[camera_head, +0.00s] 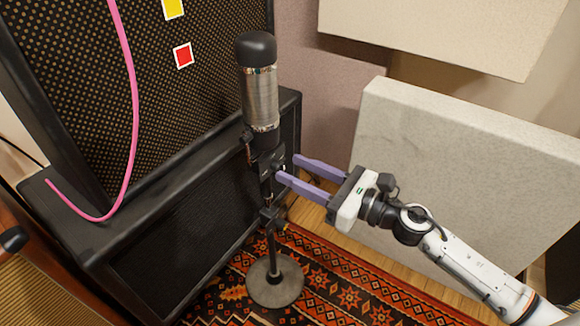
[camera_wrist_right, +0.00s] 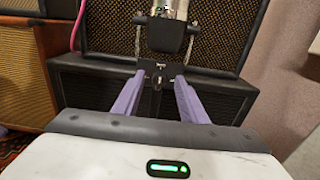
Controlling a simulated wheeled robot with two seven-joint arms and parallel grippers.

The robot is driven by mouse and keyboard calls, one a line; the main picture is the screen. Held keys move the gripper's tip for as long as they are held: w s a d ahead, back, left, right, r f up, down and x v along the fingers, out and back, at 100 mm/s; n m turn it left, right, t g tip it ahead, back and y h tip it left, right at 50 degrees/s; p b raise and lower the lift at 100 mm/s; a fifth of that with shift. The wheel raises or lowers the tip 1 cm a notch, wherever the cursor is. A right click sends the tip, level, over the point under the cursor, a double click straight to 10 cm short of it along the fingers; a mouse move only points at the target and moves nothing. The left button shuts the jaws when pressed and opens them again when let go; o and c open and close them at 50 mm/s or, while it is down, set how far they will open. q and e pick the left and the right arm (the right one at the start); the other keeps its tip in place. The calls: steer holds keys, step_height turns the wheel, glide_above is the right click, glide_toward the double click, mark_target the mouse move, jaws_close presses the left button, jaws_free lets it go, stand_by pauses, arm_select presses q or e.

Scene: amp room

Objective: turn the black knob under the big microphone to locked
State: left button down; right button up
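The big microphone (camera_head: 260,98), with a silver body and black top, stands upright on a stand with a round base (camera_head: 262,287). Under it is a black mount (camera_head: 265,183); the black knob (camera_head: 279,168) is small and dark there, partly hard to make out. My right gripper (camera_head: 288,167) reaches in from the right with its two purple fingers apart, the tips close to the mount. In the right wrist view the fingers of the right gripper (camera_wrist_right: 160,76) are spread, with the mount (camera_wrist_right: 164,36) ahead between them. I cannot tell whether they touch the knob, or its setting. My left gripper is out of view.
Black speaker cabinets (camera_head: 190,262) stand close behind and left of the microphone. A pink cable (camera_head: 134,110) hangs over them. A pale acoustic panel (camera_head: 470,170) stands behind my right arm. A patterned red rug (camera_head: 340,290) covers the floor in front.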

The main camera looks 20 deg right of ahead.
mark_target(279, 167)
steer(key=shift+x, duration=1.15)
jaws_close()
